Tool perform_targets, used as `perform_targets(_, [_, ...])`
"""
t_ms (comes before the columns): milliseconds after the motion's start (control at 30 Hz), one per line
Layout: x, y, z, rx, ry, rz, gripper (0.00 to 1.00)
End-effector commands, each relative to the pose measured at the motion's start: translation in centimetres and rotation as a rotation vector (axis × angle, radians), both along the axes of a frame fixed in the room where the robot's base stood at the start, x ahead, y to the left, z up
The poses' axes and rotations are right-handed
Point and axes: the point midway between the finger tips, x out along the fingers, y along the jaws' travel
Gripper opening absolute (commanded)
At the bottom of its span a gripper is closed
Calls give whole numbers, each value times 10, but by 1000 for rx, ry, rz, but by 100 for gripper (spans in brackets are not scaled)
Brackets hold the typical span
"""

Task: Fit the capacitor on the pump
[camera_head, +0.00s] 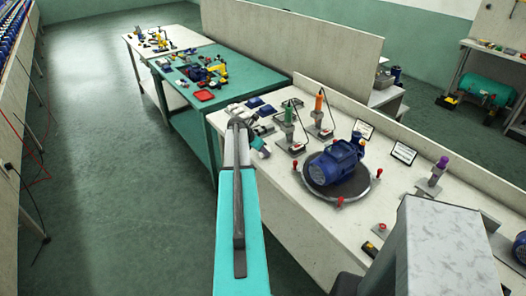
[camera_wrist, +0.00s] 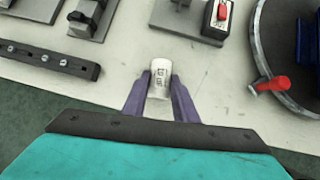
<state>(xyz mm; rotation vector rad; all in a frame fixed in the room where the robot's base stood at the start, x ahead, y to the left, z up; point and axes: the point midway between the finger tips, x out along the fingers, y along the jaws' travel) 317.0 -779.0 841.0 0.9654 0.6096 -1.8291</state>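The capacitor (camera_wrist: 160,77) is a small white cylinder with dark print, seen in the wrist view. My gripper (camera_wrist: 161,82) has its two purple fingers along both sides of it, apparently touching, and its far end sticks out past the fingertips. Whether it is clear of the bench surface I cannot tell. In the head view my gripper (camera_head: 261,149) is over the bench's front edge, left of the pump, and the capacitor is too small to make out. The blue pump (camera_head: 337,165) sits on a round dark turntable (camera_head: 352,189); a sliver of its blue body shows in the wrist view (camera_wrist: 309,40).
Red-knobbed pegs (camera_head: 340,202) stand around the turntable rim. Tool stands with a green (camera_head: 288,113) and an orange handle (camera_head: 319,102) are behind my gripper. A purple-topped tool (camera_head: 440,165) stands right. The bench strip between my gripper and the turntable is mostly clear.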

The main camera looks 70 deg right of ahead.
Motion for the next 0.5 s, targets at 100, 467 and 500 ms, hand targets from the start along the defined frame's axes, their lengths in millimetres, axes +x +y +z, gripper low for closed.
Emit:
perform_targets(100, [0, 0, 0, 0, 0, 0, 7])
perform_targets(467, [0, 0, 7, 0, 0, 0, 7])
perform_targets(500, [0, 0, 9, 0, 0, 0, 7])
